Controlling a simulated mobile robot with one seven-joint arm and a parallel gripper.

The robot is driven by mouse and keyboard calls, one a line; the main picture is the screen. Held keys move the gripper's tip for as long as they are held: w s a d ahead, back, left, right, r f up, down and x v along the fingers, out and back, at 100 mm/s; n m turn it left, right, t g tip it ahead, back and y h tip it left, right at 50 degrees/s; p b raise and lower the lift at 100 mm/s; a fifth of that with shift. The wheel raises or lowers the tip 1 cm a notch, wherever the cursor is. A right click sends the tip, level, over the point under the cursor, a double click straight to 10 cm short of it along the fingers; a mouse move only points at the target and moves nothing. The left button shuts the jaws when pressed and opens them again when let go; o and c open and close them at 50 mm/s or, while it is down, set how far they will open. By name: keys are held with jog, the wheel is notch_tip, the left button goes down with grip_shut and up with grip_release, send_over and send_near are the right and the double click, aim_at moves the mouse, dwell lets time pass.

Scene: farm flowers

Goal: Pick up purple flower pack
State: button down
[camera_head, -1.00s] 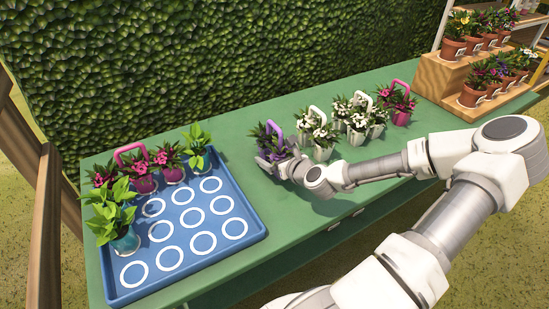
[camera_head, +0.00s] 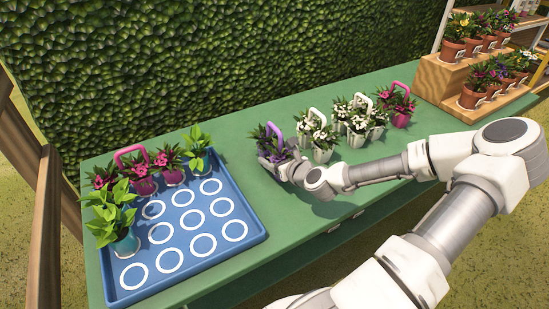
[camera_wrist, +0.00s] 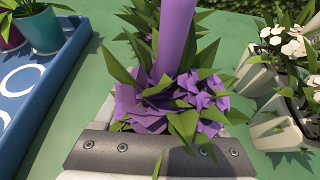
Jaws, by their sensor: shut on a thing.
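The purple flower pack (camera_head: 273,136) stands on the green table, with purple blooms, green leaves and a purple handle. In the wrist view its purple flowers (camera_wrist: 170,100) and handle (camera_wrist: 176,35) fill the middle. My gripper (camera_head: 276,160) is at the pack's near side, shut on it. The pots of the pack are mostly hidden behind my gripper. Whether the pack is clear of the table cannot be told.
A blue tray (camera_head: 247,222) with white rings is at the left, with pink flower packs and green plants along its back and left. White flower packs (camera_head: 320,138) stand close on the right, then a pink pack (camera_head: 400,108). Wooden steps (camera_head: 440,80) with potted flowers are far right.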

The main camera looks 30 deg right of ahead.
aim_at(275, 151)
jog(key=shift+r+p, duration=0.3)
jog(key=shift+r, duration=0.4)
notch_tip(275, 151, up, 3)
jog(key=shift+f+p, duration=0.1)
jog(key=shift+p, duration=0.65)
jog(key=s+d+r+p, duration=0.3)
jog(key=s+d+r, duration=0.3)
jog(key=s+d, duration=0.2)
jog(key=shift+s+r+p, duration=0.25)
jog(key=shift+r+p, duration=0.1)
jog(key=shift+r, duration=0.05)
